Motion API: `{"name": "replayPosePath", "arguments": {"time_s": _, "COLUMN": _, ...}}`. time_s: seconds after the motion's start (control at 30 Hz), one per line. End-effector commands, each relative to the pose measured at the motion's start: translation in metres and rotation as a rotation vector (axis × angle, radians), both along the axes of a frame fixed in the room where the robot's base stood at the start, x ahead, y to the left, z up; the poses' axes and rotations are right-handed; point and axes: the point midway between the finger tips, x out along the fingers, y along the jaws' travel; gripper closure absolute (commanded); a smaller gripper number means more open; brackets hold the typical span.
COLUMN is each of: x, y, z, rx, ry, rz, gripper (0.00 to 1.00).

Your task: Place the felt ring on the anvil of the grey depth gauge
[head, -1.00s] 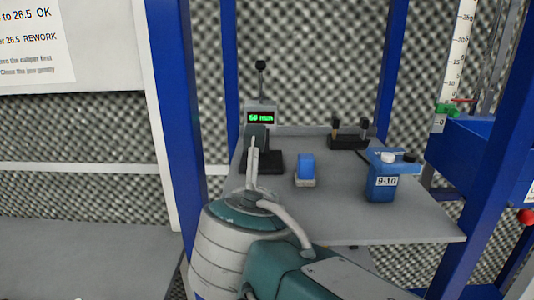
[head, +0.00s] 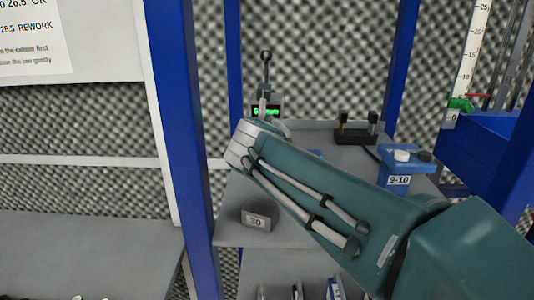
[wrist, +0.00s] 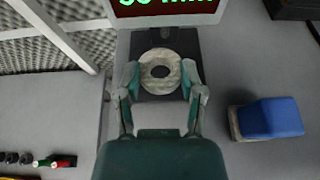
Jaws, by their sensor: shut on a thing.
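The felt ring (wrist: 160,54), mottled grey with a dark centre hole, lies flat between the two fingers of my gripper (wrist: 161,76) in the wrist view. My gripper is shut on it by its outer edge. The grey depth gauge stands at the back left of the bench; its lit green display (head: 266,111) shows in the head view, partly covered by my arm. In the wrist view its dark base (wrist: 178,40) lies beneath the ring. I cannot tell whether the ring touches it. In the head view my arm hides the ring.
A blue-topped block (wrist: 270,117) sits right of the gauge. A grey block marked 30 (head: 257,219) is at the bench's front left. A blue fixture marked 9-10 (head: 400,173) and a dark holder (head: 355,136) stand on the right. Blue posts (head: 175,130) frame the bench.

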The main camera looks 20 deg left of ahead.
Motion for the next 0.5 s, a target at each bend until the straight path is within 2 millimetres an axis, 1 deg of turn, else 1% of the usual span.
{"name": "replayPosePath", "arguments": {"time_s": 0.03, "x": 0.006, "y": 0.0, "z": 0.001, "rx": 0.002, "ry": -0.001, "rz": -0.002, "gripper": 0.79}}
{"name": "replayPosePath", "arguments": {"time_s": 0.2, "x": 0.02, "y": 0.003, "z": 0.0, "rx": 0.003, "ry": 0.0, "rz": -0.001, "gripper": 0.79}}
{"name": "replayPosePath", "arguments": {"time_s": 0.4, "x": 0.019, "y": 0.005, "z": -0.027, "rx": -0.002, "ry": 0.0, "rz": 0.001, "gripper": 0.79}}
{"name": "replayPosePath", "arguments": {"time_s": 0.5, "x": 0.019, "y": 0.005, "z": -0.034, "rx": -0.002, "ry": -0.001, "rz": 0.0, "gripper": 0.79}}
